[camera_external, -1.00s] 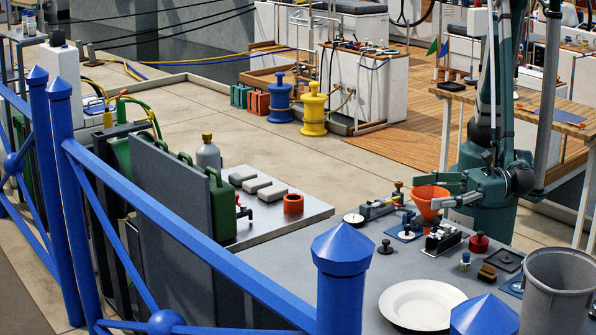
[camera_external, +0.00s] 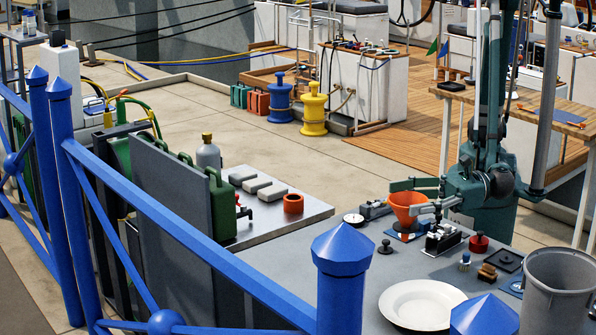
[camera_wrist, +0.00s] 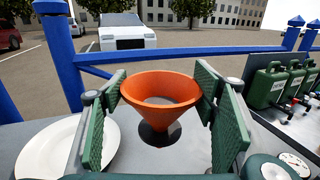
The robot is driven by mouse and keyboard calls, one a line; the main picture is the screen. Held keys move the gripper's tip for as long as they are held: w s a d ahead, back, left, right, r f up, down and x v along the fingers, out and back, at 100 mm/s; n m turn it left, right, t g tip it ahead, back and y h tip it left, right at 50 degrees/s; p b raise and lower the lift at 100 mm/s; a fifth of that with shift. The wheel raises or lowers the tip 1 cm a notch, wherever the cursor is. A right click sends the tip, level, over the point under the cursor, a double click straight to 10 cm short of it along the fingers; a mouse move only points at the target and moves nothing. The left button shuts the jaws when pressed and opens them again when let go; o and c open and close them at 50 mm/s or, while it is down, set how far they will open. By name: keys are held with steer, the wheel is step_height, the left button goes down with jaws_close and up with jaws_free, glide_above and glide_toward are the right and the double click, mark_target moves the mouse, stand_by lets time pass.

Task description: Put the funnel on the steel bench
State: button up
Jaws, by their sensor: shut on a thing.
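The orange funnel (camera_external: 406,208) is held upright, wide mouth up, between the fingers of my gripper (camera_external: 408,192). In the wrist view the funnel (camera_wrist: 160,93) sits between the two green finger pads of my gripper (camera_wrist: 160,88), which press on its sides near the rim. Its spout is over the grey table with the white plate; a dark round patch shows below it, and I cannot tell whether the spout touches anything. The shiny steel bench (camera_external: 262,232) stands left of the funnel, with an orange ring (camera_external: 293,204) and grey blocks (camera_external: 257,186) on it.
Green canisters (camera_external: 221,205) line the steel bench's left side; its front right top is bare. The grey table (camera_external: 340,265) carries a white plate (camera_external: 422,304), a dial gauge (camera_external: 354,219) and small tools. A grey bin (camera_external: 558,285) and blue railing (camera_external: 200,235) stand nearer the camera.

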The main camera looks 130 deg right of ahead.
steer(key=w+d+f+n+y, duration=0.2)
steer(key=w+d+y, duration=0.1)
steer(key=w+d, duration=1)
steer(key=w+d+f+n+t+y, duration=0.1)
steer(key=w+d+f+n+y, duration=0.1)
steer(key=w+d, duration=0.8)
steer(key=shift+w+d+y, duration=0.2)
steer(key=shift+d+y, duration=0.4)
steer(key=shift+d, duration=1.1)
steer(key=shift+r, duration=0.1)
